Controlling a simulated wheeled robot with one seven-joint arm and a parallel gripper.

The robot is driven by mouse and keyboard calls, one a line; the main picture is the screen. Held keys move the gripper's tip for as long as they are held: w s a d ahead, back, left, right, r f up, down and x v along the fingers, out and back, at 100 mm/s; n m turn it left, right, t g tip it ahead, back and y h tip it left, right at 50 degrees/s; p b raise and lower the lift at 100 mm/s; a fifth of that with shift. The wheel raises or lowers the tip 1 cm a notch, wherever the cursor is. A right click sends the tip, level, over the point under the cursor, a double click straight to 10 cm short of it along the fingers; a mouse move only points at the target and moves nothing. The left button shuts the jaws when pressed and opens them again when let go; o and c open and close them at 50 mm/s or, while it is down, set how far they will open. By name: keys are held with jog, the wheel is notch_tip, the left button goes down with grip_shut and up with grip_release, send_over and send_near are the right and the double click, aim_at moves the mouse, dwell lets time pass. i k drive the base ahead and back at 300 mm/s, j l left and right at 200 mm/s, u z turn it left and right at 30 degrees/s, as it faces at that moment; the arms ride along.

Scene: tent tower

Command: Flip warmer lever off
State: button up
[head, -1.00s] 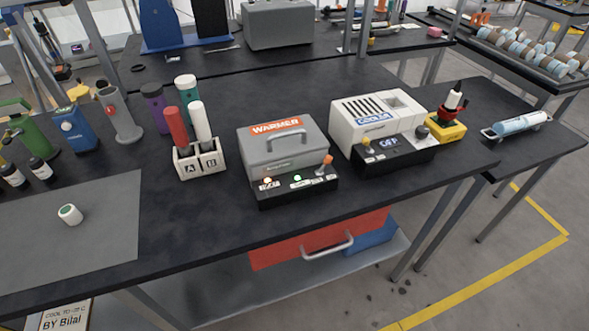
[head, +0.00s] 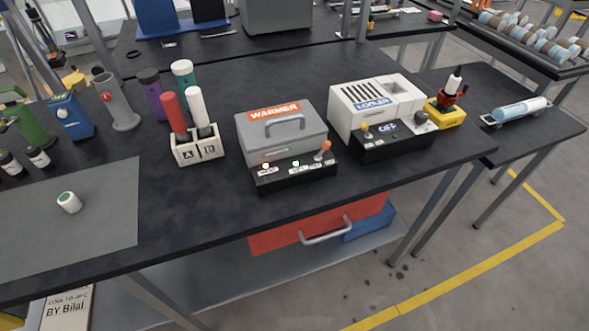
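The warmer (head: 282,136) is a grey box with a handle on its lid and an orange "WARMER" label, standing on the dark workbench. In front of it is a black control panel (head: 293,178) with a lit pale light at left and a lit green light in the middle. The warmer lever (head: 324,150) has an orange knob, stands at the panel's right end and points up, leaning slightly right. My gripper is not in view, and nothing touches the lever.
Right of the warmer is a white cooler (head: 376,104) with its own black panel and a yellow-knobbed lever. Left is a white A/B rack (head: 197,147) holding a red and a white tube. The bench (head: 200,210) in front of the warmer is clear. A red drawer (head: 290,232) hangs below.

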aim_at(326, 145)
jog(key=l+u, duration=0.3)
jog(key=l, duration=0.25)
jog(key=l+u, duration=0.25)
jog(key=l, duration=0.3)
jog(key=l+u, duration=0.3)
jog(key=l, duration=0.25)
jog(key=k+l+u, duration=0.25)
jog(key=l, duration=0.3)
jog(key=i, duration=0.05)
